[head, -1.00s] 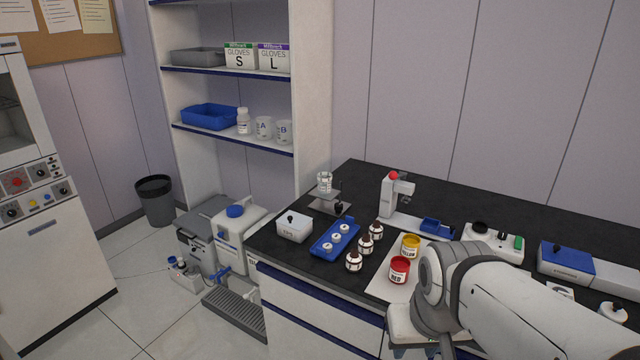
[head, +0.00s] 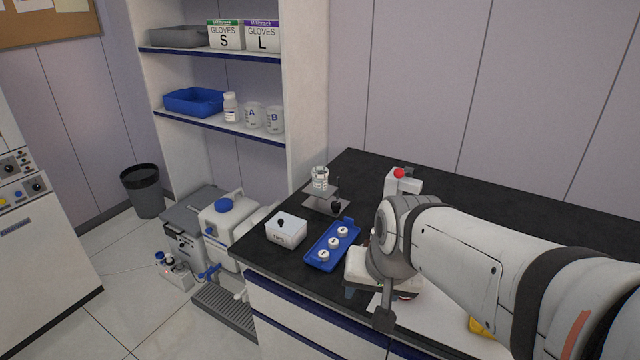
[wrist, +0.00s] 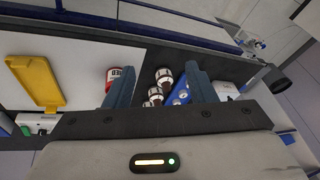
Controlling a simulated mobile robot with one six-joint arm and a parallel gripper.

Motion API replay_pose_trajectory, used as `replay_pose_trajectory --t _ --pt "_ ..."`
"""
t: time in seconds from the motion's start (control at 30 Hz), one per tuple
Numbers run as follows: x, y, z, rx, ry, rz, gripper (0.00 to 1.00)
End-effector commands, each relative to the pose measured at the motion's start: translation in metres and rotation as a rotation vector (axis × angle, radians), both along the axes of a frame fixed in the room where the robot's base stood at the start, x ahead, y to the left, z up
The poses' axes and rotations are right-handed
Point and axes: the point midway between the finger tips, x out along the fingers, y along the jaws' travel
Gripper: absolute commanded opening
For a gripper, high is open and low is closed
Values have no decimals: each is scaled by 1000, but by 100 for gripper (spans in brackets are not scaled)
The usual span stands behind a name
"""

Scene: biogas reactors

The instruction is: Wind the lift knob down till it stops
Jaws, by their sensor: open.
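The lift is a small stand with a flat grey plate (head: 320,197) near the back left of the black bench, in the head view. A clear glass beaker (head: 320,179) stands on the plate. A dark round knob (head: 337,207) sits at the plate's front right, with a thin upright rod beside it. The height left under the plate is too small to tell. My gripper (wrist: 160,72) is open and empty, its two fingers apart in the wrist view. In the head view it is over the bench front, right of the blue rack and apart from the knob.
The blue rack (head: 318,260) with white-capped vials and a white box (head: 286,232) stand in front of the lift. A red-topped white device (head: 402,183) stands to its right. The wrist view shows a red jar (wrist: 116,73) and brown bottles (wrist: 163,77) near my fingers.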

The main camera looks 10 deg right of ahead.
Motion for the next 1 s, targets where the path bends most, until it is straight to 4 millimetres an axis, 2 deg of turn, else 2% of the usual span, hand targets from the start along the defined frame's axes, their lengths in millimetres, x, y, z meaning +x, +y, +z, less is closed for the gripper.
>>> replay_pose_trajectory --t 0.03,0.27,0.4,0.53,0.6,0.73,0.83,1.0 --pt "23 8 -16 68 -34 -101 50" --pt "156 40 -37 583 -202 -802 50" --pt "233 43 -53 952 -256 -1239 50" --pt "295 39 -73 1311 -270 -1600 50" --pt "321 29 -87 1479 -283 -1791 50" --pt "355 17 -105 1768 -281 -2028 50" --pt "369 11 -113 1921 -276 -2136 50" --pt "381 5 -120 2033 -270 -2210 50"
